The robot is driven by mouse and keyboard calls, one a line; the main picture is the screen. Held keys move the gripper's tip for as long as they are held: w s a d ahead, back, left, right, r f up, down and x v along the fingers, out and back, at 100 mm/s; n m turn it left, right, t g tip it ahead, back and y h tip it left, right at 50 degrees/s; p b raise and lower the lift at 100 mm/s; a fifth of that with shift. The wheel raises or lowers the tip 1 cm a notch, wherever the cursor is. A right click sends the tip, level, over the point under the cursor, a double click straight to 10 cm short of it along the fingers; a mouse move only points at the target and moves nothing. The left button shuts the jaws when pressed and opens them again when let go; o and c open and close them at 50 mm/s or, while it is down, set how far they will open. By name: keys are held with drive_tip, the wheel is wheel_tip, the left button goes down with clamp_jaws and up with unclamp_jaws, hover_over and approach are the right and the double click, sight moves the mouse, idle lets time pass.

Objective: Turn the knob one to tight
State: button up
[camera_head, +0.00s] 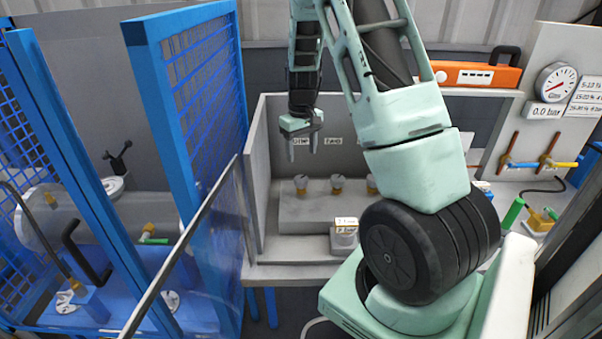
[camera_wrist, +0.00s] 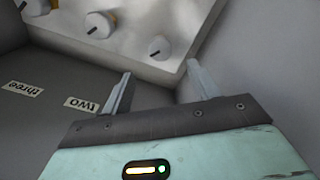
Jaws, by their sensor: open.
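Knob one (camera_head: 301,183) is the leftmost of three brown-and-grey knobs on a pale block in the head view, below the "one" label (camera_head: 300,141). In the wrist view, knob one (camera_wrist: 160,47) is a white round cap with a short dark mark toward the lower left. My gripper (camera_head: 303,148) hangs above knob one, fingers down, open and empty. In the wrist view, knob one shows just beyond the gap between my fingertips (camera_wrist: 158,73), apart from both.
Knob two (camera_head: 337,183) and knob three (camera_head: 371,183) stand to the right on the same block (camera_head: 318,212). Grey walls (camera_head: 256,170) enclose the block at the left and back. A small labelled box (camera_head: 344,236) sits in front. Blue mesh fencing (camera_head: 205,90) stands left.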

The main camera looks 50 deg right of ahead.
sight(302, 178)
wheel_tip(302, 178, down, 9)
drive_tip(key=shift+f+p, duration=0.1)
drive_tip(key=shift+p, duration=0.7)
drive_tip(key=shift+c, duration=0.2)
drive_tip(key=c, duration=0.9)
